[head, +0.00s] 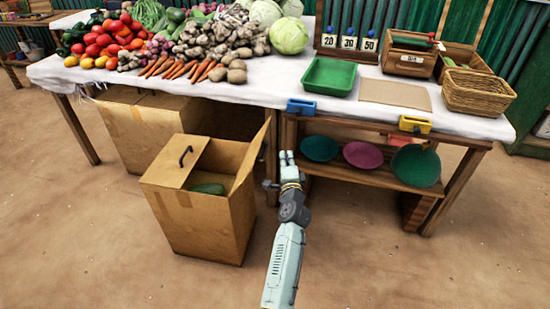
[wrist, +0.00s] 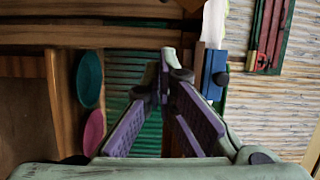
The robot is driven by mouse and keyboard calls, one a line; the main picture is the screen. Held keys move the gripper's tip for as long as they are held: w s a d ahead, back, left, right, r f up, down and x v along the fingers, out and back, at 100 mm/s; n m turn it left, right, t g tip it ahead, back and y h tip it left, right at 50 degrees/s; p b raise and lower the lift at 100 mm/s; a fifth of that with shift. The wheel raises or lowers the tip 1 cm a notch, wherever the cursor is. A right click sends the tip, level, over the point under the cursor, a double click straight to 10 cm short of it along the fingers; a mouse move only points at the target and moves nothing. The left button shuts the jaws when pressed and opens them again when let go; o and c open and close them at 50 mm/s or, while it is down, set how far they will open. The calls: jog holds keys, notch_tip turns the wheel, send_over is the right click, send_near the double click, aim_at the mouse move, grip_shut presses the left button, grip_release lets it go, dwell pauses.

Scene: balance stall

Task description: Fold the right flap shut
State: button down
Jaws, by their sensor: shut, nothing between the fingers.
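An open-topped cardboard box (head: 195,220) stands on the ground in front of the stall. Its right flap (head: 257,148) stands up, leaning slightly outward. Its left flap (head: 168,163) lies inward over the left part of the opening and has a dark handle (head: 185,155). A green vegetable (head: 208,188) shows inside through the uncovered part. My gripper (head: 288,156) is to the right of the right flap, apart from it in the picture, near the table's front edge. In the wrist view my gripper (wrist: 170,60) has its fingertips together with nothing between them.
A second cardboard box (head: 140,125) stands behind, under the vegetable table. Right of my gripper, a wooden shelf holds a green bowl (head: 319,148), a purple bowl (head: 362,155) and a larger green bowl (head: 416,166). A blue clip-like block (head: 301,107) sits at the table edge. Ground in front is clear.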

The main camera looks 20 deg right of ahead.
jog(key=shift+w+a+f+p, duration=0.1)
jog(key=shift+w+a+p, duration=0.25)
jog(key=shift+a, duration=0.55)
jog(key=shift+w+a+f+p, duration=0.1)
jog(key=shift+w+a+p, duration=0.25)
jog(key=shift+a, duration=0.5)
jog(key=shift+w, duration=0.1)
jog(key=shift+r, duration=0.1)
jog(key=shift+w+a+r+n+p, duration=0.15)
jog(key=shift+a+r+n+p, duration=0.1)
jog(key=shift+r+n+p, duration=0.25)
jog(key=shift+w+a+r+n+p, duration=0.25)
jog(key=shift+a+r+n+p, duration=0.15)
jog(key=shift+p, duration=0.4)
